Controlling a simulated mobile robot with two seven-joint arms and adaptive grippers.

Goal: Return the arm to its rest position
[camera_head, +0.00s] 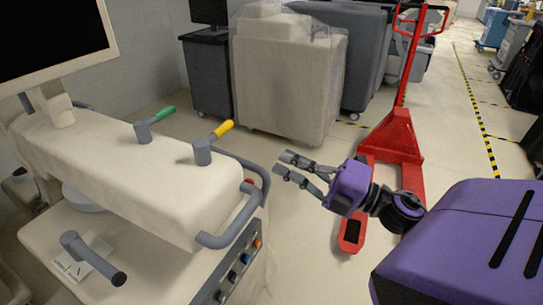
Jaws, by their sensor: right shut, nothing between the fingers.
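My right gripper (293,169) has a purple wrist and grey fingers that point left. It is shut and empty, held in the air just right of the pale cart's grey handle. It looks apart from the handle. My right arm (393,208) comes in from the right, and its elbow side is hidden behind the purple body part at the lower right. My left gripper is not in view.
A pale medical cart (128,175) with a monitor (52,35), green lever (164,114) and yellow lever (221,129) fills the left. A red pallet jack (397,135) stands behind my arm. Covered carts (290,75) stand at the back. Floor beyond the striped tape (478,120) is partly clear.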

